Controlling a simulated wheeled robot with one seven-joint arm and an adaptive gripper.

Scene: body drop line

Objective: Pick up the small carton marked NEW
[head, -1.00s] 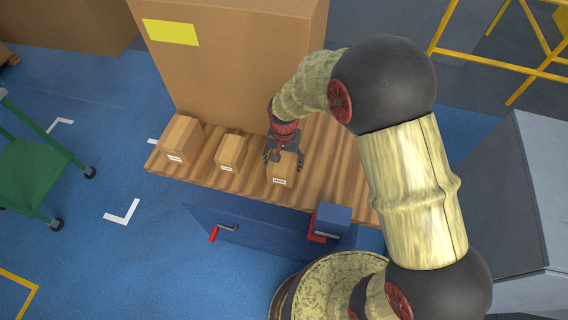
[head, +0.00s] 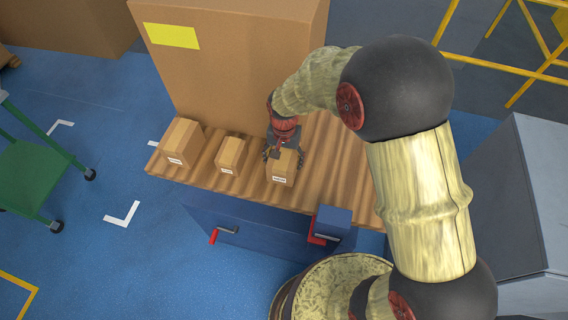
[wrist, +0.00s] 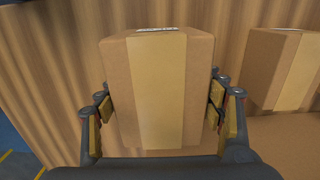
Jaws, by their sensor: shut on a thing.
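Three small cartons stand in a row on a wooden bench top (head: 335,165). Each has a white label on its front, too small to read in the head view. My gripper (head: 284,152) is at the right carton (head: 281,174), with its fingers down on both sides of it. In the wrist view my gripper (wrist: 160,112) is shut on this carton (wrist: 190,80), whose label shows only as a sliver at the far edge. The middle carton (head: 230,155) and the left carton (head: 181,143) stand apart from it. The middle one also shows in the wrist view (wrist: 268,65).
A large cardboard box (head: 235,75) with a yellow label stands right behind the small cartons. A blue box (head: 333,222) and a red-handled crank (head: 222,234) are at the bench front. A green cart (head: 38,175) stands left, a grey cabinet (head: 510,190) right.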

